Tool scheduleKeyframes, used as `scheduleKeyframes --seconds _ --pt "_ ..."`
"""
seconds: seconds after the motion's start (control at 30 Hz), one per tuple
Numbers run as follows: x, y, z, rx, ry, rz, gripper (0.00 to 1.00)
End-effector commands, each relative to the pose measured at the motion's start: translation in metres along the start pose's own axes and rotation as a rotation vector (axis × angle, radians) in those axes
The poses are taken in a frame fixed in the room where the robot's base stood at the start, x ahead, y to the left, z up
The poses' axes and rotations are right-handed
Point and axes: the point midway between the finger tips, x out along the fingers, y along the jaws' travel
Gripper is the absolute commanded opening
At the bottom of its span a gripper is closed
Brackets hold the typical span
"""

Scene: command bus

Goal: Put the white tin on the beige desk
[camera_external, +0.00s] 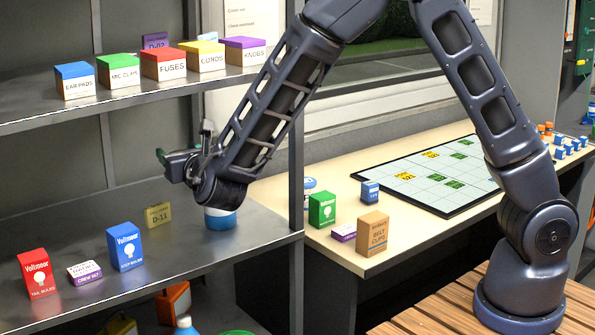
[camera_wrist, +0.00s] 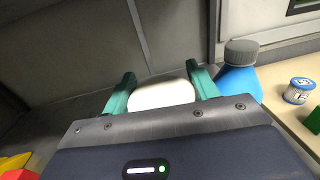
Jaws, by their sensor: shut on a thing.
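My gripper (camera_wrist: 160,85) is shut on a rounded white thing, the white tin (camera_wrist: 162,95), which lies between its two green fingers in the wrist view. In the external view my gripper (camera_external: 182,163) is over the lower grey shelf, left of the shelf post, and the tin is not clearly visible there. The gripper seems to hold the tin above the shelf surface. The beige desk (camera_external: 285,189) stands to the right, beyond the post. Its top also shows at the right of the wrist view (camera_wrist: 278,112).
A blue bottle with a grey cap (camera_wrist: 240,68) is close right of my gripper. Voltmoor boxes (camera_external: 126,247) stand on the lower shelf; labelled boxes (camera_external: 163,65) line the upper shelf. The desk holds a green box (camera_external: 322,210), a tan box (camera_external: 372,234) and a grid board (camera_external: 425,175).

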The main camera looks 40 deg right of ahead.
Motion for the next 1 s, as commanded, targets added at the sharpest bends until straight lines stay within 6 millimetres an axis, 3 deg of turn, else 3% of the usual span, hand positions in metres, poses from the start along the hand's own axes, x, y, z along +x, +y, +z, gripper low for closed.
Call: scheduleKeyframes --seconds 0.3,0.5,0.6,0.77,1.0 --pt "-0.108 -0.079 -0.037 -0.005 0.002 -0.311 0.33" --pt "-0.163 -0.139 -0.045 -0.004 0.0 -0.504 0.33" --pt "-0.182 -0.174 -0.045 -0.004 -0.001 -0.603 0.33" --pt "-0.185 -0.225 -0.043 -0.002 -0.001 -0.726 0.33" --pt "-0.162 -0.278 -0.042 0.0 -0.001 -0.815 0.33"
